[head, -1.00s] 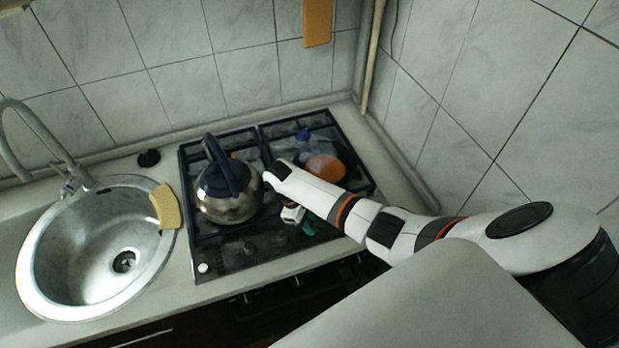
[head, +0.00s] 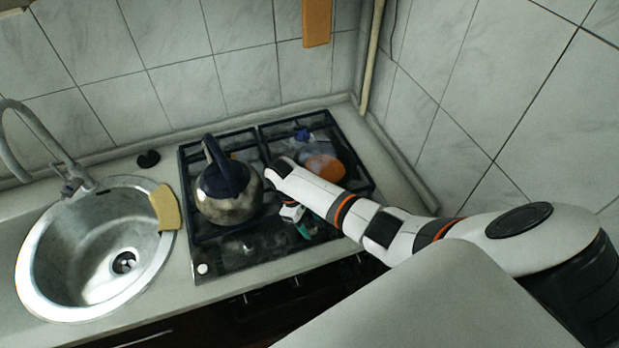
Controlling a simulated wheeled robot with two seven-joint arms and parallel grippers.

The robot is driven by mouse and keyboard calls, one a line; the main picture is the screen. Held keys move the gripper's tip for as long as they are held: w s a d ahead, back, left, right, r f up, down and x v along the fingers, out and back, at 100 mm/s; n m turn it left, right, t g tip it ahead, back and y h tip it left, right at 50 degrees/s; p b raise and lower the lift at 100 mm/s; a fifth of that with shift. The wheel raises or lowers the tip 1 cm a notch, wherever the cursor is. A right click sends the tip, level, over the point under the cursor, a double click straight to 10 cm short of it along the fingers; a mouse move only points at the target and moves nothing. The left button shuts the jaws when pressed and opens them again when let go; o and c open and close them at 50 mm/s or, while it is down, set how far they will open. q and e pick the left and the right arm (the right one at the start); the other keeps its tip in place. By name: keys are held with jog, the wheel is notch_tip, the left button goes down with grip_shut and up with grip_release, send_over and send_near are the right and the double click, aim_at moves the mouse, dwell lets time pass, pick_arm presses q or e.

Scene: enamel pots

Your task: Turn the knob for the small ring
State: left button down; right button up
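The gas stove (head: 225,257) is a black glass hob with dark grates, set in the counter. One pale knob (head: 203,268) shows at its front left corner. Other knobs along the front strip are too dark or hidden to make out. My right arm comes in from the right over the stove, and my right gripper (head: 296,220) points down at the front right part of the hob, right of the kettle. Its fingertips are small and partly hidden, so I cannot tell whether they touch a knob. My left gripper is out of view. The small ring cannot be made out.
A steel kettle (head: 228,207) with a dark handle stands on the left grate, close to my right wrist. An orange item (head: 325,168) and a blue-topped clear item (head: 303,135) are at the back right. A sink (head: 50,290) with a yellow sponge (head: 165,207) is left.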

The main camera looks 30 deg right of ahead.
jog(key=v, duration=1.2)
jog(key=shift+a+f, duration=0.1)
jog(key=shift+a, duration=0.05)
